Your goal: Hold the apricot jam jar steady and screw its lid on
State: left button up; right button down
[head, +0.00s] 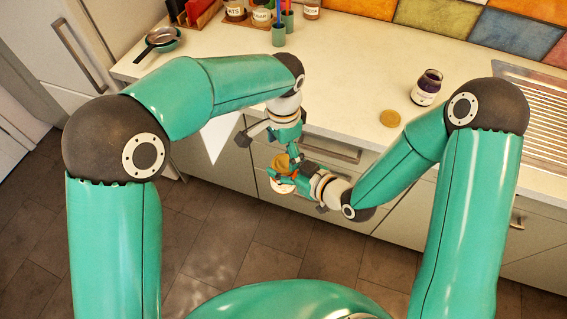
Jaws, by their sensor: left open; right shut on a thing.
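My two grippers meet in front of the counter's front edge, in the air above the floor. My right gripper (290,178) is shut on what looks like the apricot jam jar (281,187), small and orange with a pale part low down, mostly hidden by the fingers. My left gripper (284,148) is open and points down just above the jar, close to its top. An orange-brown patch shows between the grippers; I cannot tell whether it is the lid or the jam. A flat gold lid (391,118) lies on the counter.
A dark jar (428,88) with a white label stands on the counter (350,70) near the gold lid. A pan (162,37), several labelled jars and green cups (278,34) stand at the back left. A ribbed drainer (535,110) is at right. The counter's middle is clear.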

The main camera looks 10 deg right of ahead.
aim_at(283, 162)
pick_arm(q)
jog(key=shift+r, duration=0.1)
jog(key=shift+c, duration=0.2)
jog(key=shift+c, duration=1.2)
notch_tip(283, 162, up, 3)
jog(key=n, duration=0.3)
jog(key=shift+r, duration=0.2)
jog(key=shift+f, duration=4.05)
jog(key=shift+c, duration=0.2)
jog(key=c, duration=1)
jog(key=shift+a+m, duration=0.1)
jog(key=shift+m, duration=1.4)
